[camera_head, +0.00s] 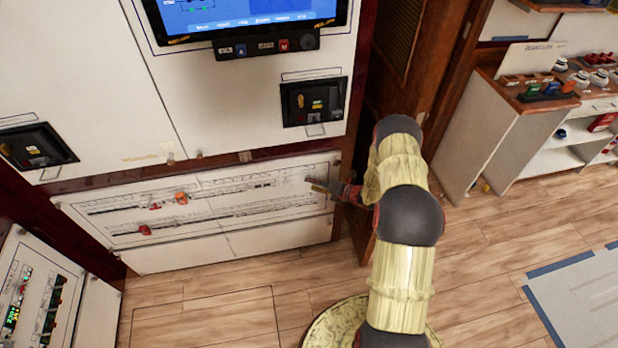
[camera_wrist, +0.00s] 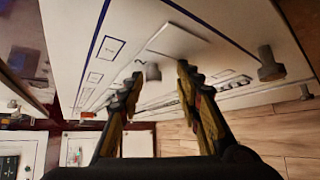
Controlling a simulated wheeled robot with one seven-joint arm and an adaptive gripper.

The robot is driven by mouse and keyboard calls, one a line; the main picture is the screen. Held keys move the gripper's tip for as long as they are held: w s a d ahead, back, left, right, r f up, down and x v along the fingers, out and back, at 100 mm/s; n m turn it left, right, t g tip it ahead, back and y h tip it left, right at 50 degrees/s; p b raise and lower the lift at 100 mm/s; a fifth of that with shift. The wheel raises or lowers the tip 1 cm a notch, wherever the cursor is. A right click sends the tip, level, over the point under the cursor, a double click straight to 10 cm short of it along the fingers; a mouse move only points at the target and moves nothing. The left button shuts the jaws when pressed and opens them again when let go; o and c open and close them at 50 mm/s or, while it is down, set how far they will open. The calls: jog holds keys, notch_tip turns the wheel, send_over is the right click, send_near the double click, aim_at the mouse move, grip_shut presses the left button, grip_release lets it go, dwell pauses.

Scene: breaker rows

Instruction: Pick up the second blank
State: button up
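A low white panel (camera_head: 225,225) with breaker rows stands below the cabinets in the head view. My gripper (camera_head: 320,186) is at the panel's right end. In the wrist view my gripper (camera_wrist: 160,74) is open, its two fingers pointing at the panel face. A grey knob (camera_wrist: 153,71) shows in the gap between the fingertips, beside a printed "2". I cannot tell whether the fingers touch it. A raised white plate (camera_wrist: 185,42) lies just beyond; this may be the blank, but I cannot tell whether the knob belongs to it. Nothing is visibly held.
Red-orange breakers (camera_head: 182,198) sit on the panel's upper row, another (camera_head: 144,230) on the lower. Grey bolts (camera_wrist: 270,64) stick out at the panel's edge. A brown wooden door (camera_head: 395,75) stands right of the panel. A shelf (camera_head: 480,130) is farther right.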

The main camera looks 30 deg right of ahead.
jog(key=shift+w+a+r, duration=0.15)
jog(key=shift+r, duration=0.05)
jog(key=c, duration=0.6)
grip_shut()
jog(key=s+a+r+p, duration=0.1)
jog(key=s+a+r, duration=0.1)
jog(key=s+r, duration=0.2)
jog(key=s+a+r+p, duration=0.1)
jog(key=s+r, duration=0.2)
jog(key=s, duration=0.6)
jog(key=shift+s+a+r+p, duration=0.25)
jog(key=shift+a+r+p, duration=0.1)
jog(key=shift+r+p, duration=0.05)
jog(key=shift+r, duration=0.1)
jog(key=shift+s, duration=0.1)
